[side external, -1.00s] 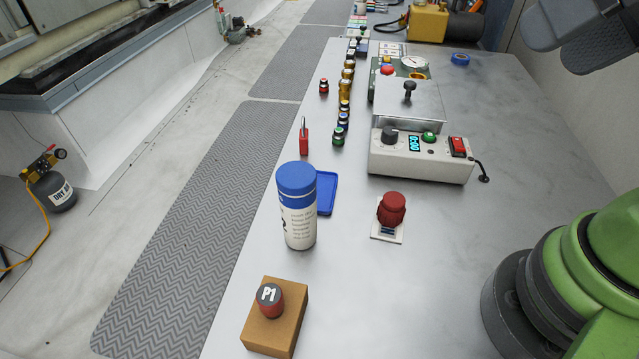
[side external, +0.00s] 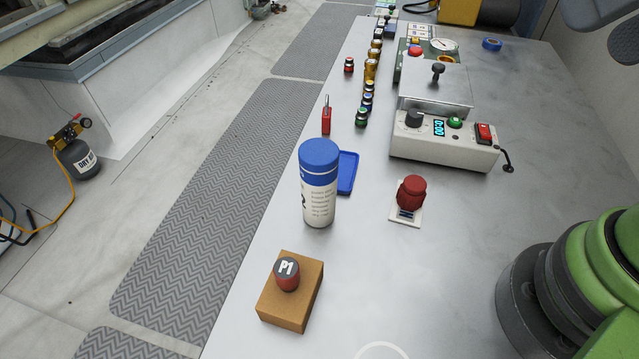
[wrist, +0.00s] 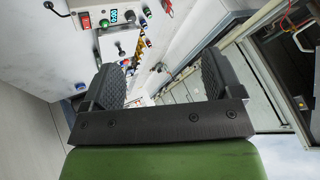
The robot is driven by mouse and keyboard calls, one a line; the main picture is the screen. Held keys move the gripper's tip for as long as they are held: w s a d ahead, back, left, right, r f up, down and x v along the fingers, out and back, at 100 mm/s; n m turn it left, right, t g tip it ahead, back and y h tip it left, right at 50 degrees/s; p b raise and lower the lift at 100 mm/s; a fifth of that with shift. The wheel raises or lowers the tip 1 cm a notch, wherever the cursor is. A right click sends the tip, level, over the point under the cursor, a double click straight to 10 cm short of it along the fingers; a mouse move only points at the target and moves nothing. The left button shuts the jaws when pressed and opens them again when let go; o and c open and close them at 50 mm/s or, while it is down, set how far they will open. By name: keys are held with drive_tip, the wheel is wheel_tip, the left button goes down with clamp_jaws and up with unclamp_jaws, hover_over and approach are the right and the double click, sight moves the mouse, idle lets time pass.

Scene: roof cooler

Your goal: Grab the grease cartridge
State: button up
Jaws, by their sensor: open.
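No item in view is legibly labelled as grease. The most cartridge-like thing is a white cylinder with a blue cap and printed label (side external: 319,185), standing upright on the grey bench in the side view. A blue tray (side external: 347,172) lies just behind it. I cannot make the cylinder out in the wrist view. My gripper (wrist: 160,82) shows in the wrist view with its two black fingers wide apart and nothing between them. Its fingertips are not in the side view, so its distance from the cylinder cannot be told.
A brown block (side external: 291,300) with a red P1 knob stands in front of the cylinder. A red knob on a white plate (side external: 410,192) is to its right. A grey control box (side external: 445,145) and a row of small colored fittings (side external: 367,90) stand behind. The bench's left edge is near.

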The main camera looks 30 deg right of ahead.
drive_tip(key=shift+w, duration=0.1)
drive_tip(key=n+g+h, duration=0.2)
drive_tip(key=g, duration=0.5)
hover_over(320, 153)
drive_tip(key=d, duration=0.1)
wheel_tip(320, 153, down, 12)
drive_tip(key=shift+r, duration=0.15)
drive_tip(key=f, duration=0.2)
drive_tip(key=a+f, duration=0.1)
drive_tip(key=f, duration=0.2)
drive_tip(key=shift+f, duration=0.3)
drive_tip(key=shift+w+f, duration=0.15)
drive_tip(key=shift+f, duration=2.9)
drive_tip(key=c, duration=1.3)
